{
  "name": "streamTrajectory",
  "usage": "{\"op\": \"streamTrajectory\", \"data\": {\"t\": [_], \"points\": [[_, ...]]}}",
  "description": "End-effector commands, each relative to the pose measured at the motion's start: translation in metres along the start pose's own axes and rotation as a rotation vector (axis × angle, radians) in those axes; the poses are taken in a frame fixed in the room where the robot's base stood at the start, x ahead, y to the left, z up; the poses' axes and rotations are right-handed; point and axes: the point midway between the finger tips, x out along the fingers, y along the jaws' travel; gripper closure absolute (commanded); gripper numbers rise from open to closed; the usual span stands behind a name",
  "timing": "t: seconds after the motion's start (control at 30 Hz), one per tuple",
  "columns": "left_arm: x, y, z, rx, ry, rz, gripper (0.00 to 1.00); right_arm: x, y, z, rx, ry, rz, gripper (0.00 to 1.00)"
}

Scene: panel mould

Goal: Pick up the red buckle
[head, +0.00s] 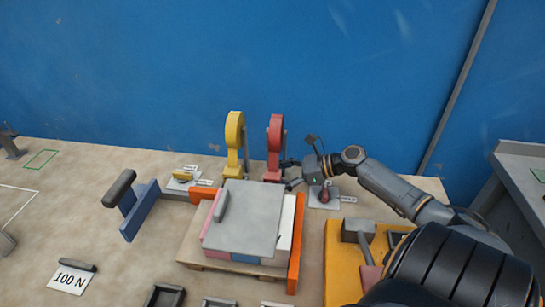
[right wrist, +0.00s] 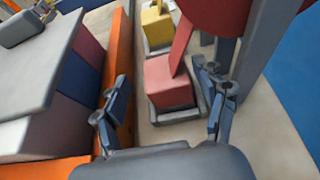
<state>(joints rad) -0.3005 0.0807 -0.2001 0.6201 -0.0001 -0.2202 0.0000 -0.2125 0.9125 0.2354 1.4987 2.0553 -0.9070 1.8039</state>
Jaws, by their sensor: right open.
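The red buckle, which I take to be the tall red piece with a rounded top (head: 275,135), stands behind the stacked panel mould. In the right wrist view its red block-shaped base (right wrist: 168,83) sits in a shallow grey holder, and a red strip rises from it to a larger red part at the top. My right gripper (head: 291,174) is open at the lower right of this piece. In the right wrist view its fingers (right wrist: 165,88) are spread either side of the red base, with nothing visibly gripped. My left gripper is not in view.
A similar yellow piece (head: 235,135) stands just left. The mould stack with a grey lid (head: 245,225) and orange side bar (head: 296,240) is close in front. A dark red knob (head: 324,194) lies on a plate at right. The blue wall (head: 150,70) is behind.

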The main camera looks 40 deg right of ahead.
Motion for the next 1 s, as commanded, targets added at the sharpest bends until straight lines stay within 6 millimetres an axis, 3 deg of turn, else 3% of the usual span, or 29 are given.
{"op": "streamTrajectory", "data": {"t": [0.23,0.6,0.87,1.0], "points": [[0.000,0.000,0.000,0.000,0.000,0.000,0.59,0.016,-0.002,0.000,-0.001,0.000,-0.001,0.28],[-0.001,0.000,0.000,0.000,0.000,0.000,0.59,0.059,-0.008,0.000,-0.001,0.000,-0.001,0.28],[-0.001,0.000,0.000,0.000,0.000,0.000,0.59,0.061,-0.007,-0.001,0.000,0.001,0.000,0.28],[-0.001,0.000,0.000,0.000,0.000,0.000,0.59,0.061,-0.007,-0.001,0.000,0.001,0.000,0.55]]}}
